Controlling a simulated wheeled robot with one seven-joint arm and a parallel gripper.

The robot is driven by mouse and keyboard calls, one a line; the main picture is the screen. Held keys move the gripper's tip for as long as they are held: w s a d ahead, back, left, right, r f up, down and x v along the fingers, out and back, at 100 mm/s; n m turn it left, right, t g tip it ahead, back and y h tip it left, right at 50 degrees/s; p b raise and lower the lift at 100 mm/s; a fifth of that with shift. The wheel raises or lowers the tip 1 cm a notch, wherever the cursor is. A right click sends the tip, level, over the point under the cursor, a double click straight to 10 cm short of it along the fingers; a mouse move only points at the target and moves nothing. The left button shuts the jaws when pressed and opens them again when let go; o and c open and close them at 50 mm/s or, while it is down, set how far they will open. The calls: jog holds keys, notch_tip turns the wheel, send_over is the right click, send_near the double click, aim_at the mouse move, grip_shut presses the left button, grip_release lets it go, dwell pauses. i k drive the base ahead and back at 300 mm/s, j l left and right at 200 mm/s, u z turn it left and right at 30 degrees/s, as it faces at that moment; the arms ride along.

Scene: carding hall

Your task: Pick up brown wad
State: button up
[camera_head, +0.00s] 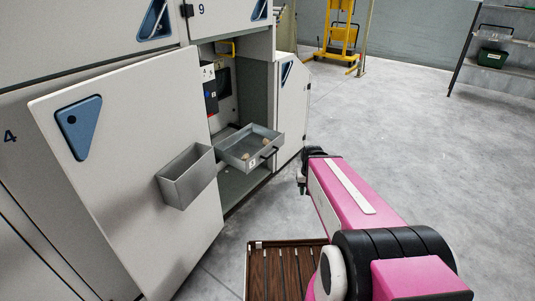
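An open grey metal drawer (226,156) juts out of the cabinet and holds a few small tan-brown lumps. One lump (246,156) lies near the middle of the drawer and another (265,142) lies farther right, by the handle. They are too small to tell which is the brown wad. My pink arm reaches in from the lower right. My gripper (302,187) is a small dark shape at its far end, to the right of the drawer and apart from it. Its fingers are too small and partly hidden to tell whether they are open.
A large cabinet door (130,170) stands open at left, with an empty-looking grey bin (187,176) on it. A brown slatted surface (283,270) lies under my arm. A yellow trolley (338,45) and a shelf rack (500,75) stand far back. The grey floor at right is clear.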

aim_at(245, 157)
jog(key=i+l+u, duration=0.15)
jog(key=i+l, duration=0.15)
jog(key=i+l+u, duration=0.1)
jog(key=i+l, duration=0.2)
jog(key=i+l+u, duration=0.15)
jog(key=l, duration=0.25)
jog(key=i+l+u, duration=0.15)
jog(key=i+l, duration=0.2)
jog(key=i+l+u, duration=0.15)
jog(key=l, duration=0.3)
jog(key=i, duration=0.05)
